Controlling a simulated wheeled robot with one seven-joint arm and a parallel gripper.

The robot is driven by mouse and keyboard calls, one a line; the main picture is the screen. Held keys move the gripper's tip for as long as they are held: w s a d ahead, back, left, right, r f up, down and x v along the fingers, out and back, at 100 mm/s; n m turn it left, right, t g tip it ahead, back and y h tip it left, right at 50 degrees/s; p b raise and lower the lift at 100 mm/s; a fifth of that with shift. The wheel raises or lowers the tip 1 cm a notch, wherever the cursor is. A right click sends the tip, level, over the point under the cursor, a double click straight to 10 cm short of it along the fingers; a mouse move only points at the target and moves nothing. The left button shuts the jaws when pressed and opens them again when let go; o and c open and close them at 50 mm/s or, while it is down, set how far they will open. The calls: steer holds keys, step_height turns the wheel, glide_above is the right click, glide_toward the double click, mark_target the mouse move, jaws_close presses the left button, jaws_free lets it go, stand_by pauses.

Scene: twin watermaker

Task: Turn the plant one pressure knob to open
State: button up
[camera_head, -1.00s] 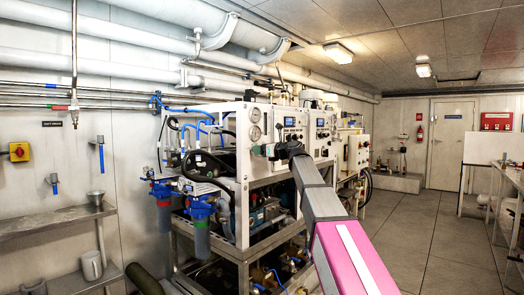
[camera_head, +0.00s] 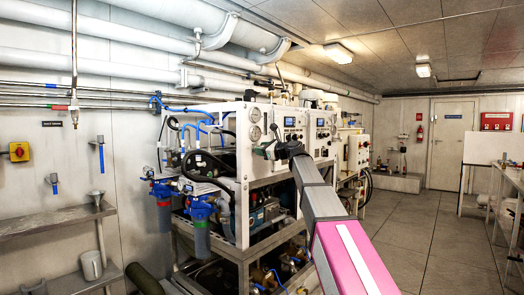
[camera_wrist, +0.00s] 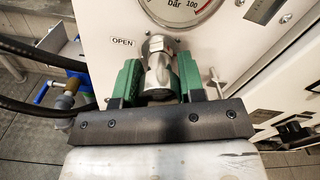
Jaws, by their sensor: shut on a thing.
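The pressure knob (camera_wrist: 159,68) is a metal knob on the white panel, below a round gauge marked bar (camera_wrist: 180,8). An "OPEN" label (camera_wrist: 123,42) is to its upper left. My gripper (camera_wrist: 159,82) has its green fingers on both sides of the knob and is shut on it. There the knob is hidden behind my gripper. Which plant this panel belongs to, I cannot read.
Black hoses (camera_wrist: 35,104) and a brass fitting (camera_wrist: 65,101) lie left of my gripper in the wrist view. Blue filter housings (camera_head: 200,212) stand at the machine's left. The floor (camera_head: 420,235) to the right is clear. A steel shelf (camera_head: 55,222) is at far left.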

steer(key=n, duration=0.4)
steer(key=shift+n, duration=0.3)
steer(key=n, duration=0.3)
steer(key=shift+n, duration=0.3)
steer(key=n, duration=0.4)
steer(key=shift+n, duration=0.3)
steer(key=n, duration=0.3)
steer(key=shift+n, duration=0.3)
steer(key=n, duration=0.8)
steer(key=shift+s, duration=0.1)
steer(key=n, duration=0.4)
steer(key=shift+n, duration=2.3)
